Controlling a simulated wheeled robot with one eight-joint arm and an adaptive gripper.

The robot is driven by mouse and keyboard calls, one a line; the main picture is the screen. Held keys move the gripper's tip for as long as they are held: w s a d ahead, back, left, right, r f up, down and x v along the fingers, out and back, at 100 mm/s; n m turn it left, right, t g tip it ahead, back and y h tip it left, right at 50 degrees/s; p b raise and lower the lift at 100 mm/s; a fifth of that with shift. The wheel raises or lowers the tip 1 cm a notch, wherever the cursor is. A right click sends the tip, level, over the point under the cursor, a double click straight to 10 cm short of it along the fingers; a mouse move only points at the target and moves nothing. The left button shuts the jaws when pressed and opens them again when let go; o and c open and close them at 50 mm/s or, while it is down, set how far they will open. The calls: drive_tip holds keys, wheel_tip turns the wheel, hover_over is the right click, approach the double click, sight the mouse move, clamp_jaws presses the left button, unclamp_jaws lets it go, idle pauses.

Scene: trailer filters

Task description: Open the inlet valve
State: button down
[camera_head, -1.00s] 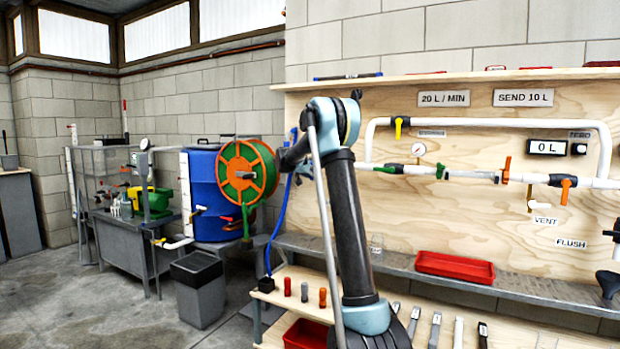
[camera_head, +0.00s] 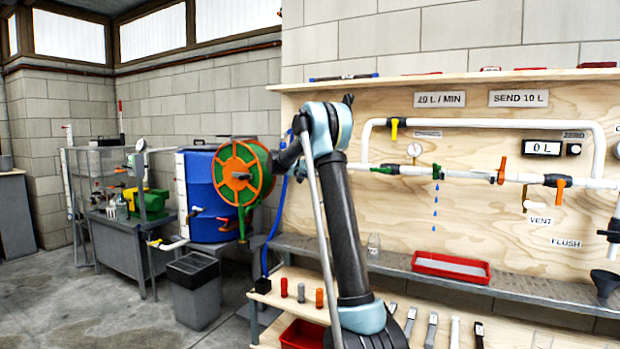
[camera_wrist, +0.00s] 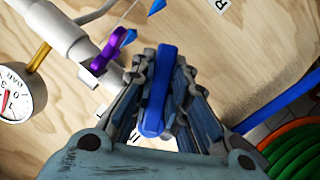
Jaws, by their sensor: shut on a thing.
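In the wrist view my gripper (camera_wrist: 158,95) is closed on a long blue handle (camera_wrist: 155,98), which lies between its fingers. Beside it, to the upper left, a purple lever (camera_wrist: 113,48) sits by a white pipe (camera_wrist: 62,28). A pressure gauge (camera_wrist: 14,98) is at the left edge. In the head view the pipe run (camera_head: 465,174) crosses the plywood panel, with a green handle (camera_head: 385,169) at its left and a gauge (camera_head: 414,151) above. My arm hides my gripper and the pipe's left end there. I cannot tell which valve the blue handle belongs to.
Blue drops (camera_head: 435,199) hang below the pipe, above a red tray (camera_head: 415,263) on the shelf. An orange lever (camera_head: 502,171) is farther right. The display (camera_head: 541,148) reads 0 L. A hose reel (camera_head: 242,174) and blue drum (camera_head: 207,190) stand left of my arm.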

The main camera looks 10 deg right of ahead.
drive_tip(key=shift+w+a+r, duration=0.1)
drive_tip(key=shift+a, duration=0.1)
drive_tip(key=c, duration=1.5)
unclamp_jaws()
drive_tip(key=shift+c, duration=0.2)
drive_tip(key=shift+d, duration=0.1)
drive_tip(key=v, duration=1.2)
